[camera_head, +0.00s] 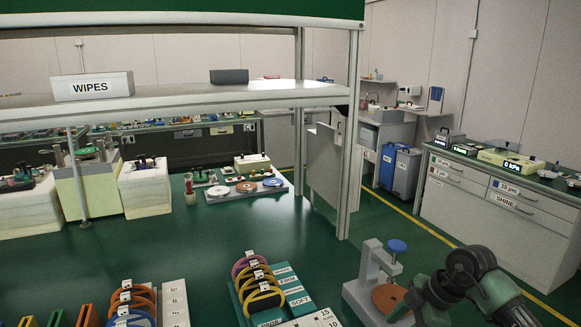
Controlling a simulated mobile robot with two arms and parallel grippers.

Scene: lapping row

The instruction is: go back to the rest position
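The task names no object, only my rest position. Part of my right arm shows at the lower right, bent, in green and dark grey, close beside a grey stand (362,292) with a blue knob (397,246) and a brown disc (389,299). The arm overlaps the right side of this stand in the picture; I cannot tell whether they touch. My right gripper's fingers do not show. My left arm and gripper are not in the picture.
Racks of coloured rings (258,285) stand on the green bench (230,235) at the front. A shelf post (349,140) rises at the bench's right. A WIPES box (91,86) sits on the shelf. A drawer cabinet (490,200) stands right, beyond a green floor with a yellow line.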

